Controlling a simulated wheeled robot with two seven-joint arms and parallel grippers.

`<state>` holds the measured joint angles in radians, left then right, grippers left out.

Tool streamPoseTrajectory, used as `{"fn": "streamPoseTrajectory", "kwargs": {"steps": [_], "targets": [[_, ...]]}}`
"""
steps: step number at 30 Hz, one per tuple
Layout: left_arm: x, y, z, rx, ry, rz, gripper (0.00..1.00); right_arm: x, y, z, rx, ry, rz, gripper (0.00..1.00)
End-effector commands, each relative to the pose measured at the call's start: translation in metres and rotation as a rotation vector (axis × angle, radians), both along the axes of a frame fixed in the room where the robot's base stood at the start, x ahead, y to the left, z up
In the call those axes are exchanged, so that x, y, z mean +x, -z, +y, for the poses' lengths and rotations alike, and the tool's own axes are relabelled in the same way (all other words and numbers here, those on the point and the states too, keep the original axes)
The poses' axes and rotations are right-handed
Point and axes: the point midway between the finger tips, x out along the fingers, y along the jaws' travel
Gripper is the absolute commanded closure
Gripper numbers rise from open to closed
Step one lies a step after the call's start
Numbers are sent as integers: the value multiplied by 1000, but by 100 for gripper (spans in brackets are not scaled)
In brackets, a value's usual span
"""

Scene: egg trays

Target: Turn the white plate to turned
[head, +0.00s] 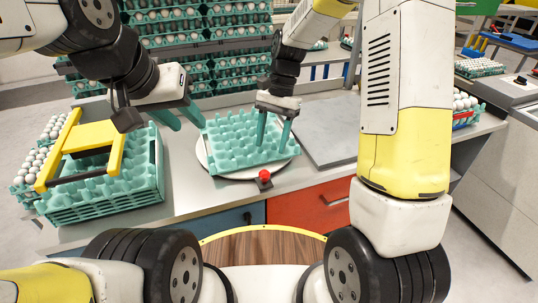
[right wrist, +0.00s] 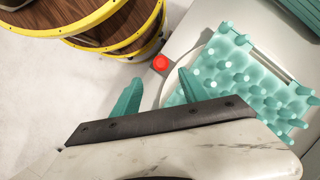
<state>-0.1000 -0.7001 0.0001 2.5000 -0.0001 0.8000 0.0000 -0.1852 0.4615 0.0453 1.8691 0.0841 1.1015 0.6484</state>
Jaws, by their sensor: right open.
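The white plate (head: 207,162) is a round disc on the counter, mostly covered by a teal egg tray (head: 236,150) lying on it. In the right wrist view the plate's edge (right wrist: 172,84) shows beside the tray (right wrist: 240,70). My right gripper (head: 274,132) is open, with its fingers pointing down at the tray's right part; whether they touch it I cannot tell. The same gripper shows in the right wrist view (right wrist: 160,95). My left gripper (head: 190,118) is open, with its fingers near the tray's left back corner.
A red button (head: 265,176) sits on the counter in front of the plate. A teal crate (head: 145,190) with a yellow-handled frame (head: 78,150) stands at left, beside white eggs (head: 35,165). A grey slab (head: 328,135) lies right of the plate. Racks of egg trays (head: 200,35) stand behind.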

Motion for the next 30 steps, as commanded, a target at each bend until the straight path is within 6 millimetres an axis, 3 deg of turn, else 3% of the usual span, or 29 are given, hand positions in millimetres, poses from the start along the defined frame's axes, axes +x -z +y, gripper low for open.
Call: {"fn": "streamPoseTrajectory", "kwargs": {"steps": [7,19,30], "targets": [[0,0,0,0,0,0,64,0,24,10,-14,20,54,48],[0,0,0,0,0,0,64,-21,78,19,-14,19,54,48],[0,0,0,0,0,0,64,-24,89,22,-13,20,49,48]]}}
